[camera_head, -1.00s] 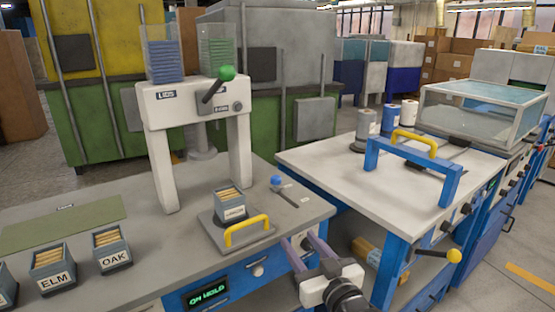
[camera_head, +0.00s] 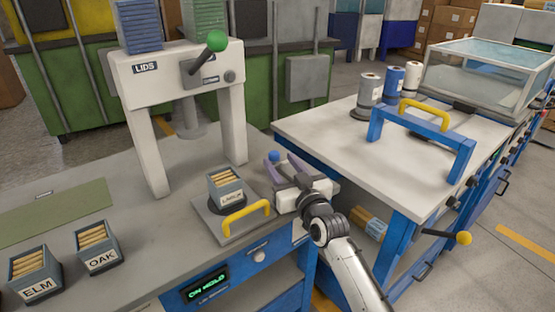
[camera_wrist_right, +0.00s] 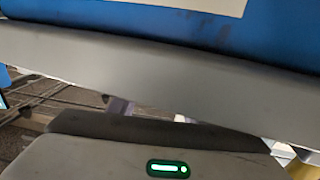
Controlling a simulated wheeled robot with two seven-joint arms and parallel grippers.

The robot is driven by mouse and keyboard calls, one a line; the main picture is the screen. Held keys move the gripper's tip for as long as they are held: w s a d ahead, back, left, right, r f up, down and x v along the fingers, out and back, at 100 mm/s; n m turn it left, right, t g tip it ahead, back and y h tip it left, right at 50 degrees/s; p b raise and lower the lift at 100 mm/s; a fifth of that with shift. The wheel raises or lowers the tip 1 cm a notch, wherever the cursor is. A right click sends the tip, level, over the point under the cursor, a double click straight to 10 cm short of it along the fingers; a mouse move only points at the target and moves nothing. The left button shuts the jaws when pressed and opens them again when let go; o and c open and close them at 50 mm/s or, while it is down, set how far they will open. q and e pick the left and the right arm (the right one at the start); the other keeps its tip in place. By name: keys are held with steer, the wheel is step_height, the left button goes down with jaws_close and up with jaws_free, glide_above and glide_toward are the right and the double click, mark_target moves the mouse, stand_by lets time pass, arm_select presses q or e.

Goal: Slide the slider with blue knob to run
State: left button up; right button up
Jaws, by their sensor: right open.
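The slider's blue knob (camera_head: 274,157) shows on the near table's right part, in the head view. Its track and any run mark are hidden behind my right gripper. My right gripper (camera_head: 281,163) is open, with its two purple-grey fingers pointing away from me at the knob. The knob appears by the tip of the left finger; I cannot tell if it lies between the fingers or beyond them. The display (camera_head: 206,288) on the table front reads "ON HOLD". The right wrist view shows no knob. My left gripper is not in view.
Left of my gripper, a crate labelled LARCH (camera_head: 226,188) stands on a plate with a yellow handle (camera_head: 245,217). A white lid press (camera_head: 178,75) with a green-knobbed lever stands behind. A white-topped bench (camera_head: 330,135) stands close on the right.

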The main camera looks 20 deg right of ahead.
mark_target(274, 160)
steer(key=shift+w+a, duration=0.15)
steer(key=shift+w, duration=1.25)
jaws_close()
